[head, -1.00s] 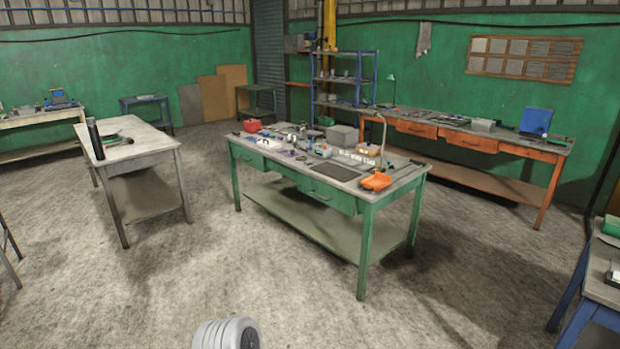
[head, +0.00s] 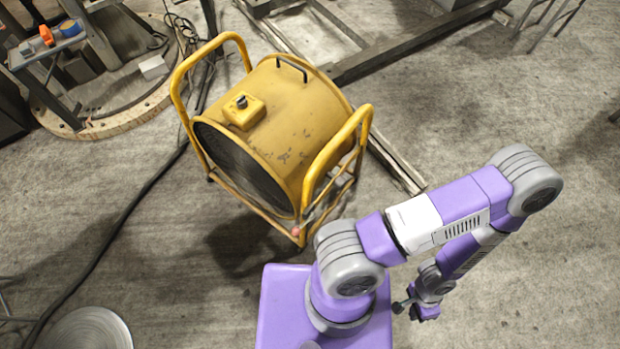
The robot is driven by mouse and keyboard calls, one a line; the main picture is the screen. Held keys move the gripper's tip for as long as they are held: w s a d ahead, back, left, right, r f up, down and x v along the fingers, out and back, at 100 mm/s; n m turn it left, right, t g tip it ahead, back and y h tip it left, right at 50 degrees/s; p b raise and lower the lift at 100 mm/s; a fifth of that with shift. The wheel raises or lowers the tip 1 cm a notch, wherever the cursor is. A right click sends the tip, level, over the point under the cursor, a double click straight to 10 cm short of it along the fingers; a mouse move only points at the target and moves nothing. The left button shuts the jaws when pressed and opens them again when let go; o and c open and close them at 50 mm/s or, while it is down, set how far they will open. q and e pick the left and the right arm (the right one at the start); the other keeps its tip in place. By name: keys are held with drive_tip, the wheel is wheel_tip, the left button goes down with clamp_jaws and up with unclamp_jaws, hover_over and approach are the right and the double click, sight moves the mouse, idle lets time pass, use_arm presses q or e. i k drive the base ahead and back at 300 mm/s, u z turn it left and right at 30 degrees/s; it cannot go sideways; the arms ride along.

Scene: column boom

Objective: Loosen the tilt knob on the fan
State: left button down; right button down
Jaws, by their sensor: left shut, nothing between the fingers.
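A yellow drum fan (head: 290,125) stands on the floor in a yellow tube frame, left of the middle of the head view. Its dark grille faces the lower left. A yellow box with a black knob (head: 241,101) sits on top of the drum. A small reddish part (head: 296,231) shows low on the frame's near corner. I cannot tell which part is the tilt knob; the drum's right side is partly hidden by the frame. My left gripper (head: 408,307) is shut and empty, low over the floor, right of the fan and apart from it. My right gripper is out of view.
A black cable (head: 125,215) runs along the floor left of the fan. Dark steel beams (head: 415,42) lie behind it. A round wood-edged base (head: 125,122) stands at upper left. The floor right of the fan is mostly clear.

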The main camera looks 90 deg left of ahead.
sight(340, 182)
drive_tip(key=u, duration=5.1)
drive_tip(key=k, duration=0.95)
drive_tip(key=z, duration=1)
drive_tip(key=i, duration=1)
